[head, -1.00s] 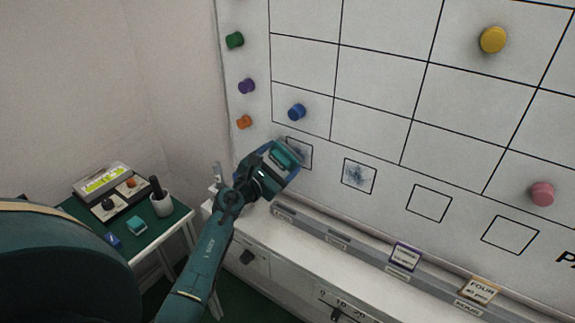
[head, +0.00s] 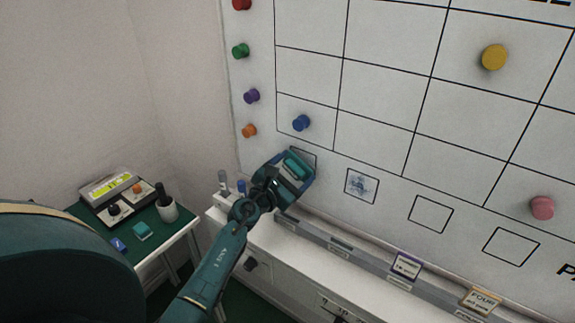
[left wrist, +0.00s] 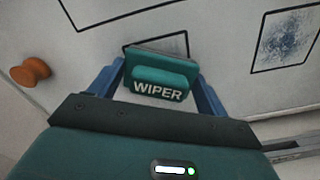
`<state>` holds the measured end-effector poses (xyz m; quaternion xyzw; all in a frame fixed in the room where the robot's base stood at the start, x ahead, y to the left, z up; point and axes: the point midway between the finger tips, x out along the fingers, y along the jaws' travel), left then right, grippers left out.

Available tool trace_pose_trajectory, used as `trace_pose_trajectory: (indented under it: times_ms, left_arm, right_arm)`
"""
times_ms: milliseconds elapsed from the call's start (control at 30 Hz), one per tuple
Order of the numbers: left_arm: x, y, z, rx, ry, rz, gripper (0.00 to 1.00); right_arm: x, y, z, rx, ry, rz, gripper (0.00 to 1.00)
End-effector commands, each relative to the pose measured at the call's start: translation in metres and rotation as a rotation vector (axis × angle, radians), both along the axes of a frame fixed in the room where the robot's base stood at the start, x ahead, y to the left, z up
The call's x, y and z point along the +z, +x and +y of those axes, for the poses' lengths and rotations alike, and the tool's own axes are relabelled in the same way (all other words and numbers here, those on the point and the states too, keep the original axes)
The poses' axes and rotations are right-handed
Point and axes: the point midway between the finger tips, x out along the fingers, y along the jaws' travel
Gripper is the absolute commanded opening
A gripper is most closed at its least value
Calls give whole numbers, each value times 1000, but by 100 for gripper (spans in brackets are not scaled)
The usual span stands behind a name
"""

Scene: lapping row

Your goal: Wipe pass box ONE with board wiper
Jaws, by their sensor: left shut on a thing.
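The teal board wiper (left wrist: 158,82), lettered WIPER, is held between the blue fingers of my left gripper (head: 288,172). The wiper also shows in the head view (head: 297,164). It is at the whiteboard over the leftmost outlined box (head: 308,155), hiding most of it; I cannot tell whether it touches. No number is readable on this box. In the left wrist view, the visible strip of this box (left wrist: 105,10) looks white. The second box (head: 361,186) to its right holds a dark blue smudge. My right gripper is not in view.
A ledge (head: 345,245) with label cards runs below the board. An orange magnet (head: 249,131) and a blue magnet (head: 301,123) sit near the wiper. A green side table (head: 150,252) with a device and a cup stands left.

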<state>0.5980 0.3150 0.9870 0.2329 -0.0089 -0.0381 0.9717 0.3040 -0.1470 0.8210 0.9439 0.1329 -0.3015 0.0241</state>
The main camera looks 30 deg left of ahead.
Motion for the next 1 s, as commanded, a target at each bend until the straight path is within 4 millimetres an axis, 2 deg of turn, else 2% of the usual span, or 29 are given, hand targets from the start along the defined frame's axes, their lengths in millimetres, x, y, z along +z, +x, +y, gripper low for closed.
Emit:
trace_pose_trajectory:
  times_ms: [167,500,600,767,1000]
  left_arm:
    - [1,0,-7,-1,0,0,31]
    - [1,0,-37,-4,-1,0,31]
    - [0,0,-40,-5,1,0,31]
    - [-1,-1,-36,-4,1,0,31]
    - [-1,-1,-13,0,3,-1,31]
  right_arm:
    - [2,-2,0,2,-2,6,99]
    - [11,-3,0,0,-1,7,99]
    - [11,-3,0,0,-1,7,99]
    - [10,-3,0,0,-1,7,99]
    - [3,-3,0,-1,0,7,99]
